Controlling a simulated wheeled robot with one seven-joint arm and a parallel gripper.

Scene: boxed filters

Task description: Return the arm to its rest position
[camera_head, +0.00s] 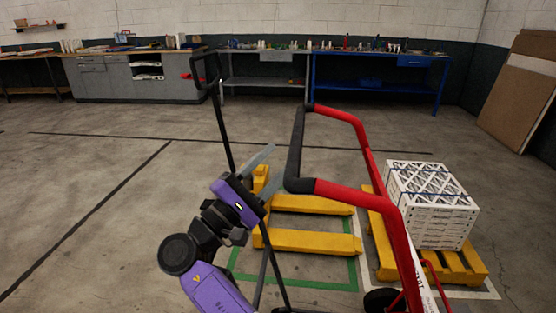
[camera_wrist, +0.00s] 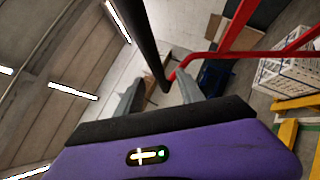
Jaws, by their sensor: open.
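My gripper (camera_head: 258,169) is at the end of my purple and black arm in the lower middle of the head view. Its two grey fingers are apart, with nothing between them. In the wrist view my gripper (camera_wrist: 160,95) also shows two separate fingers, pointing away toward the wall and the workshop. A black upright pole with a loop handle (camera_head: 207,72) stands just behind and beside my gripper. The red cart frame with its black grip bar (camera_head: 296,145) is close to the right of my fingertips. I cannot tell whether anything touches my arm.
White boxed filters (camera_head: 432,203) are stacked on a yellow pallet (camera_head: 455,266) at the right. Another yellow pallet (camera_head: 310,240) lies empty inside green floor tape. A blue workbench (camera_head: 380,75) and grey cabinets (camera_head: 140,75) line the back wall. The floor at left is clear.

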